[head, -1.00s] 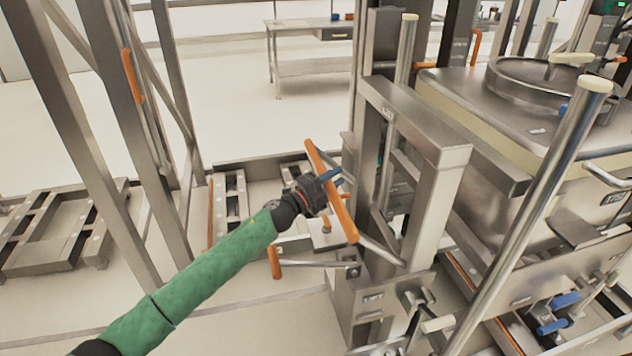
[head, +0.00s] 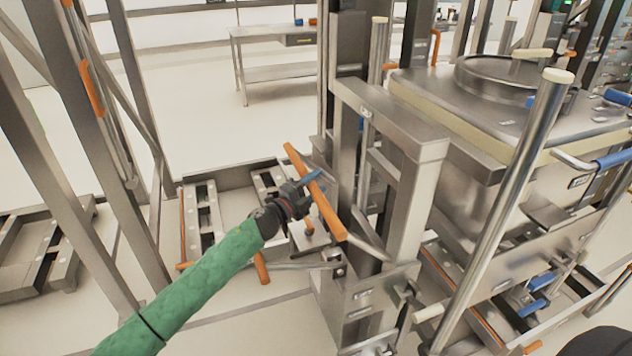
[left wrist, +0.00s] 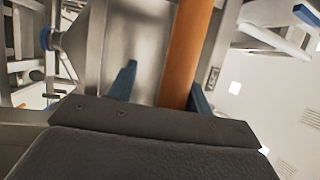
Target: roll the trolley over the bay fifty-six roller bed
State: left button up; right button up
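A steel trolley-like frame (head: 415,180) stands at centre right, with an orange handle bar (head: 331,216) on its left side. My left gripper (head: 312,184) is at this bar. In the left wrist view the orange bar (left wrist: 188,45) lies between the two blue fingers, close to the right one, with a gap to the left one. Low steel floor beds stand behind the arm (head: 203,222) and at far left (head: 62,262). I cannot read which is bay fifty-six. My right gripper is not in view.
A lidded steel bin (head: 490,95) sits in the frame at right, with a slanted steel post (head: 510,200) in front. Upright posts (head: 140,100) stand at left. A steel table (head: 275,40) is at the back. Clear floor lies between the posts and the table.

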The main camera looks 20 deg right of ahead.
pick_arm(q)
jog(key=shift+w, duration=0.15)
jog(key=shift+r, duration=0.3)
jog(key=shift+s+a+f, duration=0.2)
jog(key=shift+a, duration=0.35)
jog(key=b+v, duration=0.1)
jog(key=v, duration=0.5)
jog(key=shift+a+b, duration=0.3)
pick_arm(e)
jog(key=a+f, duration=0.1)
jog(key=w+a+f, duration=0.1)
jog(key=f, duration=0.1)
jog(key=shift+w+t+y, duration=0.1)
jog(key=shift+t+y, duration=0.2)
pick_arm(q)
jog(key=shift+s+f, duration=0.1)
jog(key=shift+s, duration=0.05)
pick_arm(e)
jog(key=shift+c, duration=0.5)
